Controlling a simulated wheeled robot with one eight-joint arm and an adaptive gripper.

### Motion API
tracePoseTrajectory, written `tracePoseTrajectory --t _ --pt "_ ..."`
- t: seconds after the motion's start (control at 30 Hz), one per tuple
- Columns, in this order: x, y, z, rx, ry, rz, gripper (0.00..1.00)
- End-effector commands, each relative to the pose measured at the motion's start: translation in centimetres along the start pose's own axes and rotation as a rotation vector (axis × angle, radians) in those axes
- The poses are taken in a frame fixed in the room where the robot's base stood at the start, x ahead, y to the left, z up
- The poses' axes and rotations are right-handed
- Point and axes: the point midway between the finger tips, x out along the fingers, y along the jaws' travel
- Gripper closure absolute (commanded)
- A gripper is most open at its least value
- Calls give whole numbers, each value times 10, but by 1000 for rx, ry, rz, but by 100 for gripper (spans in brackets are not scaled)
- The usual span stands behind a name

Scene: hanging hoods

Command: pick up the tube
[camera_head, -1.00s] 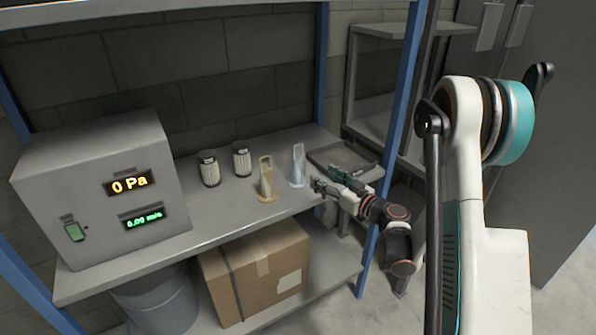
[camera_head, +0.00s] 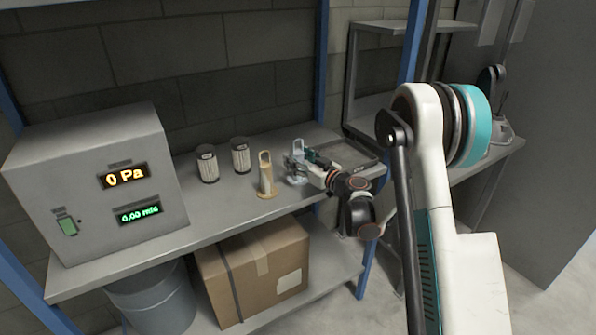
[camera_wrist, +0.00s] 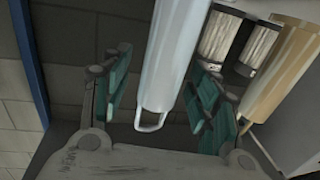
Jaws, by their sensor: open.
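The pale blue tube (camera_head: 297,180) stands upright on the shelf on its base; its upper part is mostly hidden by my gripper (camera_head: 298,160). In the wrist view the tube (camera_wrist: 171,50) runs down between the two teal-padded fingers of my gripper (camera_wrist: 161,92), with a small loop at its end. The fingers are open, one on each side of it. A gap shows on the left; the right finger lies closer, and I cannot tell whether it touches. A similar tan tube (camera_head: 265,175) stands just left of it.
Two ribbed filter canisters (camera_head: 207,165) stand farther left, beside a grey box with displays (camera_head: 95,190). A dark tray (camera_head: 350,155) lies right of my gripper. A blue post (camera_head: 321,70) rises behind. A cardboard box (camera_head: 255,270) sits on the lower shelf.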

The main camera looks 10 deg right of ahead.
Motion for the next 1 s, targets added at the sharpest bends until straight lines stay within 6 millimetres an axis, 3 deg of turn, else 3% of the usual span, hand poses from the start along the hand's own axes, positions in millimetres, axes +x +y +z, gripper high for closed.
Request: tracePoseTrajectory --t 0.27,0.5,0.83,1.0 --pt "3 0 -1 0 0 0 47" --pt "2 0 0 0 0 0 100" --pt "2 0 -2 0 0 0 100" --pt "3 0 -13 0 0 0 100"
